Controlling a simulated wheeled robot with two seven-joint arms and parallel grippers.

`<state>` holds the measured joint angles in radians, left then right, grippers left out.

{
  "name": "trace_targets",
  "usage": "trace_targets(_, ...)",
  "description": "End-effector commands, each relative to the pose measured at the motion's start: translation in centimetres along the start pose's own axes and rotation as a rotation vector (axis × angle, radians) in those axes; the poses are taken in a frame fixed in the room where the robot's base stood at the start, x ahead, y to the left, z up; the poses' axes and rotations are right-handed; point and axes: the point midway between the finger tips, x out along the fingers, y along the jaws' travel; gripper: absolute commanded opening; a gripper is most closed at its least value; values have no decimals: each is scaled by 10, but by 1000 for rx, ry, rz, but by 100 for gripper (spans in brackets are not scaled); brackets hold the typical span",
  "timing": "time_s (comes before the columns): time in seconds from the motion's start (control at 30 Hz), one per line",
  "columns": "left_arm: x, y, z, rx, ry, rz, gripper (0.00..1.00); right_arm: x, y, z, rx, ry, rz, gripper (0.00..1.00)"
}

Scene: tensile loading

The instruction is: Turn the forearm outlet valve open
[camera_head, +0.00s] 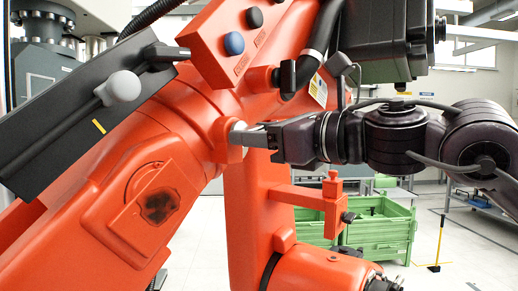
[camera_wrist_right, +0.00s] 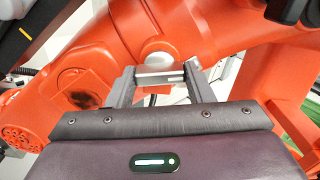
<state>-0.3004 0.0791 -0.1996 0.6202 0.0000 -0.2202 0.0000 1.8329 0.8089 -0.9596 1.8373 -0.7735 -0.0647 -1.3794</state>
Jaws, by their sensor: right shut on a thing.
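A silver bar-shaped handle (camera_wrist_right: 160,74) sits in front of a round boss (camera_wrist_right: 160,50) on the orange forearm (camera_head: 175,115); it appears to be the outlet valve's handle. My right gripper (camera_head: 242,135) reaches in from the right and is shut on this handle. In the right wrist view, my right gripper's fingers (camera_wrist_right: 158,78) stand one on each side of the bar. In the head view the fingers largely hide the handle, and its exact angle cannot be told. My left gripper is in neither view.
A black panel (camera_head: 65,130) with a grey ball-ended lever (camera_head: 119,88) and a yellow mark stands left. An orange block (camera_head: 225,45) with blue and black knobs is above my right gripper. An orange bracket (camera_head: 305,197) and green crates (camera_head: 380,228) are below right.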

Motion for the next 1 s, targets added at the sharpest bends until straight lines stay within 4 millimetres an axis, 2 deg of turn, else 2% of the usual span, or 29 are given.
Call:
trace_targets(0.3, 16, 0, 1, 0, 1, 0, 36, 0, 0, -2, -301, 1, 0, 24)
trace_targets(1.0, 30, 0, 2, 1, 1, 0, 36, 0, 0, -1, -937, 1, 0, 24)
